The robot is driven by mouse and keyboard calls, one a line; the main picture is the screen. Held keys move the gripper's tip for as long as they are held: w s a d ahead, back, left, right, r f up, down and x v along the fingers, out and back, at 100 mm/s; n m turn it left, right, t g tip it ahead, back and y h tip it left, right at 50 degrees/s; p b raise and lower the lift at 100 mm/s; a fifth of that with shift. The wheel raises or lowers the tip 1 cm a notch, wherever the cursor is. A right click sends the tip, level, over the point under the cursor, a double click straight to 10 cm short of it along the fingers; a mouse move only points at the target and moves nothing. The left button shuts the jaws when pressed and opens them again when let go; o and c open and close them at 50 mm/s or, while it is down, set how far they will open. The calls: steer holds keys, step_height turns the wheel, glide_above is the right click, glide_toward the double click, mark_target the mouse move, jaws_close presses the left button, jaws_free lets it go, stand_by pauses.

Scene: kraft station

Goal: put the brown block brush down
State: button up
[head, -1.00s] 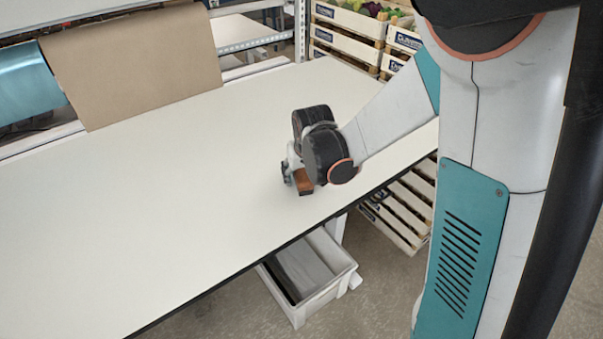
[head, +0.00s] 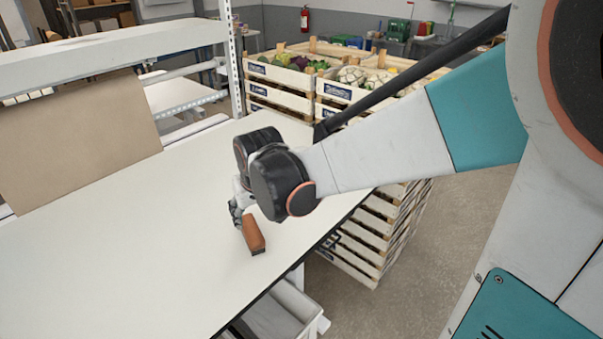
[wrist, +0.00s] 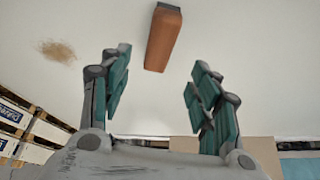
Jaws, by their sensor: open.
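The brown block brush (head: 252,236) lies on the white table (head: 110,255) near its front edge. In the wrist view the brush (wrist: 163,37) lies beyond the fingertips, roughly centred between them and slightly tilted. My gripper (wrist: 158,78) is open, with its two teal-padded fingers spread apart and nothing between them. In the head view my gripper (head: 238,208) is mostly hidden behind my dark wrist joint, just behind the brush.
A patch of brown crumbs or dust (wrist: 58,51) lies on the table in the wrist view. Stacked crates of vegetables (head: 290,80) stand past the table's far end. A grey bin (head: 283,312) is below the front edge. The table's left part is clear.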

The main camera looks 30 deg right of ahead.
steer(key=s+r+t, duration=0.1)
steer(key=s+r, duration=0.2)
steer(key=s, duration=0.6)
steer(key=s+r+t, duration=0.1)
steer(key=s+r, duration=0.3)
steer(key=s, duration=0.4)
steer(key=shift+s+d+n+t, duration=0.15)
steer(key=shift+s+n+t, duration=0.15)
steer(key=shift+s+n, duration=0.1)
step_height(320, 180, down, 4)
steer(key=b, duration=0.4)
steer(key=shift+f, duration=0.25)
steer(key=shift+o, duration=0.5)
steer(key=shift+w, duration=0.1)
